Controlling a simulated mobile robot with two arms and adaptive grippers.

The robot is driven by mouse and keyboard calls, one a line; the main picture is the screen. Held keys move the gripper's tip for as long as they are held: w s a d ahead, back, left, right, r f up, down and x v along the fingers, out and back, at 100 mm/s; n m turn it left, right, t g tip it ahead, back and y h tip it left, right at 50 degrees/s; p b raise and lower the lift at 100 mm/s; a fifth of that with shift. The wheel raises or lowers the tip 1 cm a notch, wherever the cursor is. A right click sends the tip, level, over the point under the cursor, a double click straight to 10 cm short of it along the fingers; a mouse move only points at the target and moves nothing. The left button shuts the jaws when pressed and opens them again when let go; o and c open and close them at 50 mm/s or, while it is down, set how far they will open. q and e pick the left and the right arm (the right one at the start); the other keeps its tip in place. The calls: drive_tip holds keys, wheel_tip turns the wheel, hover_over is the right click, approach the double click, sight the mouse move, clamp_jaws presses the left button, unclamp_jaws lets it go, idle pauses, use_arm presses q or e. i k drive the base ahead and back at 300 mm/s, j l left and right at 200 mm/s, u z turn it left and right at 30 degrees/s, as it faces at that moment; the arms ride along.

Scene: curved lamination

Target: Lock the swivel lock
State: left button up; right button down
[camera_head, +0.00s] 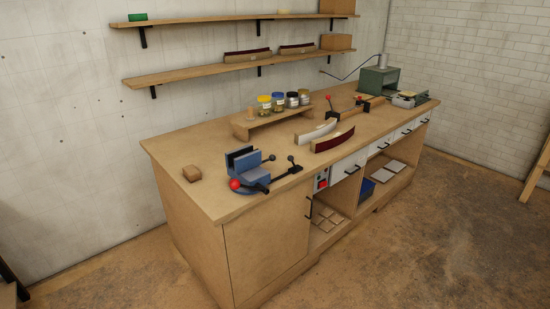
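A blue bench vise (247,167) stands on the near left end of the wooden workbench (185,150). A red ball knob (235,185) sits low at its front left, beside a black bar. A black handle with dark ball ends (291,170) sticks out at the vise's right side. I cannot tell for certain which of these parts is the swivel lock, or whether it is locked. Neither of my grippers is in view.
Curved pieces (332,140), a riser with several jars (271,116) and a green machine (378,80) stand farther along the bench. Shelves (200,72) hang behind. Open floor (440,225) lies in front.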

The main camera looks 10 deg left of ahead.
sight(290, 158)
drive_tip(key=i+l+u, duration=0.15)
drive_tip(key=i+u, duration=0.2)
drive_tip(key=i+l+u, duration=0.25)
drive_tip(key=i+u, duration=0.15)
drive_tip(key=i+l+u, duration=0.35)
drive_tip(key=i+l, duration=0.05)
drive_tip(key=i, duration=0.05)
